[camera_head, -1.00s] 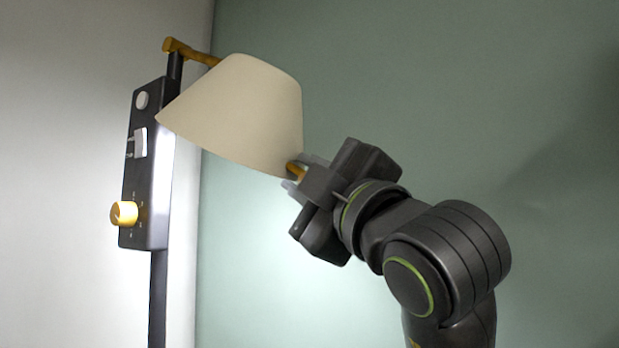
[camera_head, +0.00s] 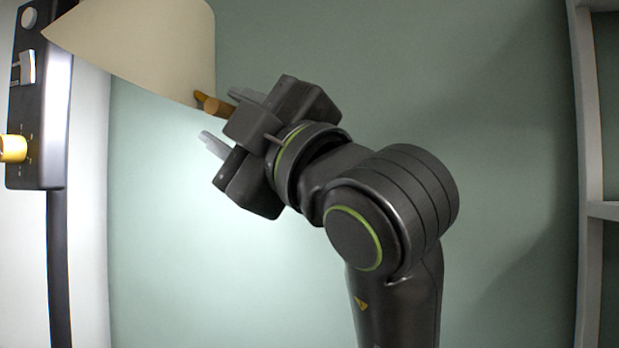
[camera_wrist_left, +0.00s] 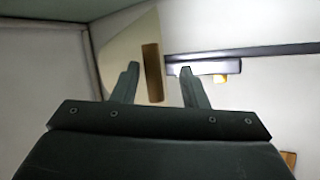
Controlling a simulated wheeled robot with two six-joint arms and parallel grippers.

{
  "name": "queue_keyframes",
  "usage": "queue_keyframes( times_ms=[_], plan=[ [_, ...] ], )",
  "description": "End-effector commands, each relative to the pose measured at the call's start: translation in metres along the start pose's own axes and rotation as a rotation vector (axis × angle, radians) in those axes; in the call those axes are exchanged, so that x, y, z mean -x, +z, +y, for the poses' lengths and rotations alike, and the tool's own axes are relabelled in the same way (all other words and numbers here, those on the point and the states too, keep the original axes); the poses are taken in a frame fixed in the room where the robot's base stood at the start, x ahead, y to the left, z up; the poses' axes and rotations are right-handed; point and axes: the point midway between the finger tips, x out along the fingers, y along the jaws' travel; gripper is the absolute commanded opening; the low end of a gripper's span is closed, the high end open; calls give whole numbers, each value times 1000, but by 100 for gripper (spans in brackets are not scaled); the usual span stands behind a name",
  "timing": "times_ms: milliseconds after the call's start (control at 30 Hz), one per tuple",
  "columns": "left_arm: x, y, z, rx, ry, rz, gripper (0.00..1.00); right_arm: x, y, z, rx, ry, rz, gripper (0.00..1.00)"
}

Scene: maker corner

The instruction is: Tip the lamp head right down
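The cream lamp head (camera_head: 150,45) is at the upper left of the head view, its top cut off. Its wide rim is tilted, facing down and to the left. A brown wooden handle (camera_head: 214,106) sticks out at its lower right rim. My left gripper (camera_head: 221,115) is at this handle, fingers apart. In the left wrist view the handle (camera_wrist_left: 152,75) shows between the open fingers, nearer the left one, with the cream shade (camera_wrist_left: 128,48) behind it. I cannot tell whether a finger touches it. My right gripper is not in view.
A dark control panel (camera_head: 38,120) with a yellow knob (camera_head: 12,148) and a white switch (camera_head: 26,68) is on the dark lamp post (camera_head: 58,260) at the left. A pale shelf frame (camera_head: 588,170) stands at the right edge. The green wall between is bare.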

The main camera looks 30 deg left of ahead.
Motion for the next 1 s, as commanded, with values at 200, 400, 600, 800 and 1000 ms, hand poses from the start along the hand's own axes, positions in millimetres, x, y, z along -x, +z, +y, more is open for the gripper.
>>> queue_keyframes(
  times_ms=[200, 400, 600, 800, 1000],
  plan=[
    [34, 2, -2, 1, 1, -4, 40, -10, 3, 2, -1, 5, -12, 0],
    [66, 2, -3, 0, 2, -4, 40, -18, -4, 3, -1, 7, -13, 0],
    [101, 2, -3, -2, 3, -4, 40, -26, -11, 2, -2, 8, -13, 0],
    [111, 0, -3, -1, 0, 2, 40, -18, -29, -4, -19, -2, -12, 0],
    [121, 0, -3, -1, -1, 1, 40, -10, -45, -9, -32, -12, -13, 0]
  ],
)
